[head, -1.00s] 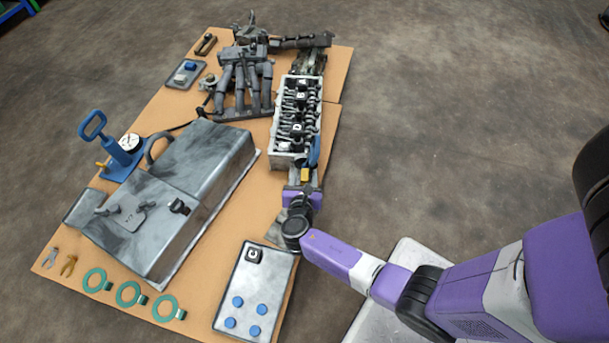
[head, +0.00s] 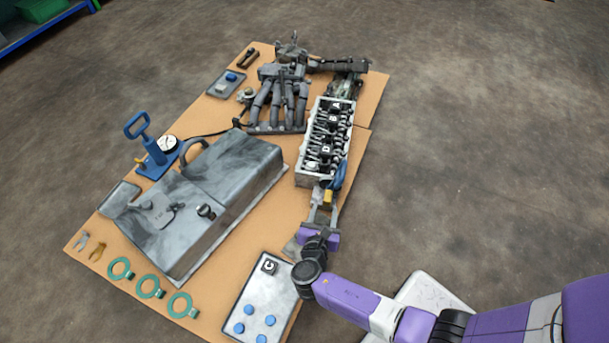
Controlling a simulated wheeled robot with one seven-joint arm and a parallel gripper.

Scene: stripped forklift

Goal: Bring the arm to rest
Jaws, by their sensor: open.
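My arm comes in from the lower right and reaches over the right edge of the tan board (head: 354,107). My gripper (head: 323,203) is open at the near end of the grey engine head (head: 300,168) with its rows of dark valve parts. Its fingers point away from me. A small yellow part (head: 328,197) and a blue part (head: 339,177) show close to the fingertips. I cannot tell whether the fingers touch either one.
A large grey metal cover (head: 225,167) lies on the board's left half. A blue hand pump (head: 152,150), green rings (head: 151,287) and a tray with blue caps (head: 270,300) are around it. Dark manifold pipes (head: 280,100) lie beyond. The floor at right is clear.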

